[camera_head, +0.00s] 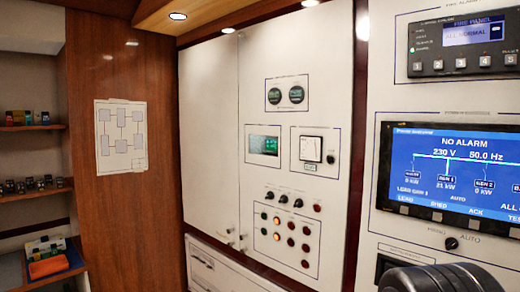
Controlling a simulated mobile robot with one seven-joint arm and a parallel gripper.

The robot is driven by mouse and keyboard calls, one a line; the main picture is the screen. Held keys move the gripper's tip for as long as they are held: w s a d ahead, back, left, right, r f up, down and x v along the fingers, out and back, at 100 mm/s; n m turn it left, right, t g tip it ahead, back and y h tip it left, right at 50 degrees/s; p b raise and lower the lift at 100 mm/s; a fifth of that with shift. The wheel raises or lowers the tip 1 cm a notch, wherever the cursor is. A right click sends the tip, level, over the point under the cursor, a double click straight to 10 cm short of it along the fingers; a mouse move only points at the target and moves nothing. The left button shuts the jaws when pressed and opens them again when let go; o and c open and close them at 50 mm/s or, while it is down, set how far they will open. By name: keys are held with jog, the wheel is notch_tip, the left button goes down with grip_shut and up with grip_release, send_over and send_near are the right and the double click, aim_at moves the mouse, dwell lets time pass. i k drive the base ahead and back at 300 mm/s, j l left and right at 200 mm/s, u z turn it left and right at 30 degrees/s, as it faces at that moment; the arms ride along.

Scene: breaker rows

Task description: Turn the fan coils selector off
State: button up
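The fan coils selector cannot be picked out, because the small labels are too small to read. A row of small black selector knobs (284,199) sits on the white cabinet door, with a red lamp (317,208) at the row's right end. A dark rounded part, seemingly of my arm, cuts into the bottom right corner. My gripper's fingers are not in view.
The white cabinet (209,130) also carries two round gauges (285,96), a small screen (264,145), a meter (311,149) and lit orange lamps (277,221). A blue power screen (455,175) and fire panel (463,45) are at right. Shelves (30,190) stand at left.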

aim_at(270, 195)
jog(key=i+z, duration=0.25)
jog(key=i, duration=0.95)
